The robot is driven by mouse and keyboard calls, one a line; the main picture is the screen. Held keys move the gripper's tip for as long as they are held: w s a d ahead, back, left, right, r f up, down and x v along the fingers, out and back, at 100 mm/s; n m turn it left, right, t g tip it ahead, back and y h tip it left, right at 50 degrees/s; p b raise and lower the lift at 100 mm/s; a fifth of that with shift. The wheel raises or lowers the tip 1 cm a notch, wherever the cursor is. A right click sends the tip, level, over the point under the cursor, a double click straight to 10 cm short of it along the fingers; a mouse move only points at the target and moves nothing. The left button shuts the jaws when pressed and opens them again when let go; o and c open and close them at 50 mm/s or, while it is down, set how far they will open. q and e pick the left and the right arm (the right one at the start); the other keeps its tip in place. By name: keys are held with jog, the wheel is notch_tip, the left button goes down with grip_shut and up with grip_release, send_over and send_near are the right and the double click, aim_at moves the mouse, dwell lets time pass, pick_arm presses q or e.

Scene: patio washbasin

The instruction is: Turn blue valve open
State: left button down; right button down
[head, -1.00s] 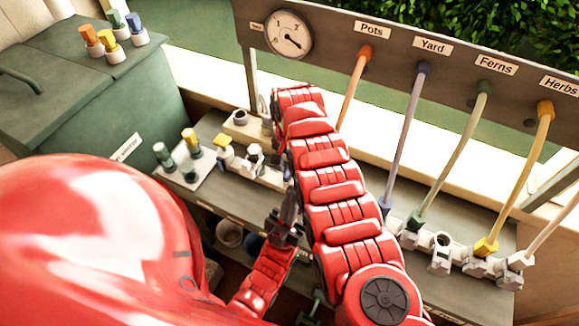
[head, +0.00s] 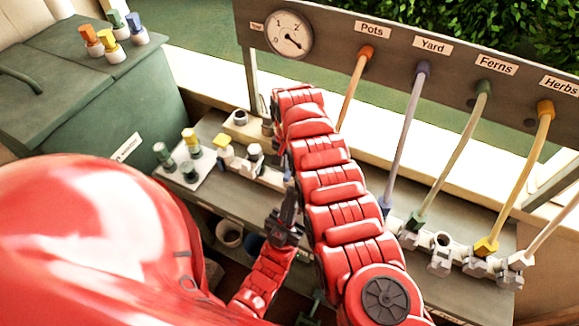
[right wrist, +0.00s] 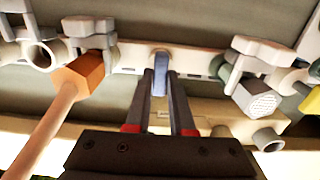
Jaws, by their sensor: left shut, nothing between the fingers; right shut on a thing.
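The blue valve handle (right wrist: 161,76) shows in the right wrist view as an upright blue lever on the white pipe manifold (right wrist: 130,57). My right gripper (right wrist: 161,84) has its dark fingers closed around this blue handle, one on each side. My left gripper (head: 290,195) is shut and empty, beside my right arm and in front of the shelf.
An orange hose connector (right wrist: 82,74) is left of the blue handle, and a white valve (right wrist: 252,75) is right of it. Hoses run from the labelled panel (head: 400,48) to the manifold. A pressure gauge (head: 289,34) is on the panel. A green bin (head: 85,95) stands at left.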

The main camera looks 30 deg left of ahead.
jog(key=shift+f+n, duration=0.1)
jog(key=shift+n, duration=0.2)
jog(key=shift+n+b, duration=0.3)
jog(key=shift+n, duration=0.4)
jog(key=n+b, duration=0.2)
jog(key=shift+f+n, duration=0.2)
jog(key=shift+n, duration=0.1)
jog(key=n+b, duration=0.5)
jog(key=shift+r+n+b, duration=0.1)
jog(key=shift+n+b, duration=0.8)
jog(key=shift+n, duration=0.2)
jog(key=n+b, duration=0.1)
jog(key=n, duration=0.1)
jog(key=shift+r+n, duration=0.15)
jog(key=shift+n, duration=1.75)
